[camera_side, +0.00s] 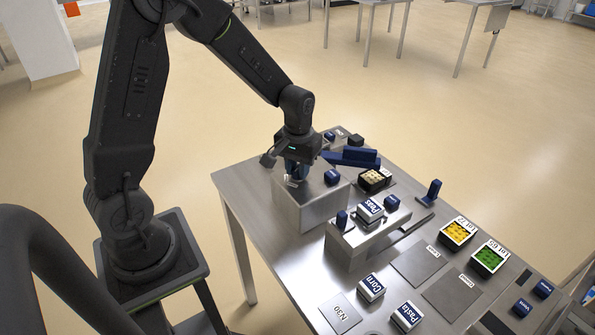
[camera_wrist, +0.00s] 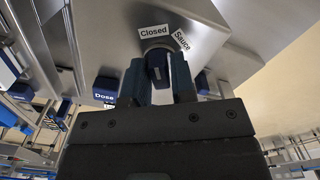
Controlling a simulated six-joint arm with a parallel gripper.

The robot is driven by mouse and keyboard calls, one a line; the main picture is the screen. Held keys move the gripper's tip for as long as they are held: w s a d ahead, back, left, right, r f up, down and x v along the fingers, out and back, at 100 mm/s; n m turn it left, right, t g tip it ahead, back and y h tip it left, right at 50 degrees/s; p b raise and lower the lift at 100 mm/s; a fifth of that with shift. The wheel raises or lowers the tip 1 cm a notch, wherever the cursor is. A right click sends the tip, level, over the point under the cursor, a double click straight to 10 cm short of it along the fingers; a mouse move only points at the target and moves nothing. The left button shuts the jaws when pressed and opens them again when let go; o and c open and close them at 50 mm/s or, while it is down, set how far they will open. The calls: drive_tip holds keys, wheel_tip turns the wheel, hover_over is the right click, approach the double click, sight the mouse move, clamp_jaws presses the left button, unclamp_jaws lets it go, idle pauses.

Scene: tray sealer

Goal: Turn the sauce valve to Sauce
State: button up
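The sauce valve (camera_wrist: 157,64) is a dark blue knob on the face of a steel box (camera_side: 305,208). In the wrist view a "Closed" label (camera_wrist: 154,31) is just above the knob and a "Sauce" label (camera_wrist: 181,40) is to its upper right. My gripper (camera_wrist: 158,82) has one finger on each side of the knob, very close to it. I cannot tell whether both fingers press on it. In the side view my gripper (camera_side: 297,172) is down at the box top and mostly hides the knob.
A blue "Dose" part (camera_wrist: 105,88) is left of my gripper in the wrist view.

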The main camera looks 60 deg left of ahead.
clamp_jaws()
drive_tip(key=m, duration=0.5)
drive_tip(key=shift+m, duration=0.7)
drive_tip(key=m, duration=0.3)
drive_tip(key=shift+m, duration=0.3)
drive_tip(key=shift+m, duration=1)
drive_tip(key=shift+o, duration=1.3)
unclamp_jaws()
drive_tip(key=shift+r, duration=0.15)
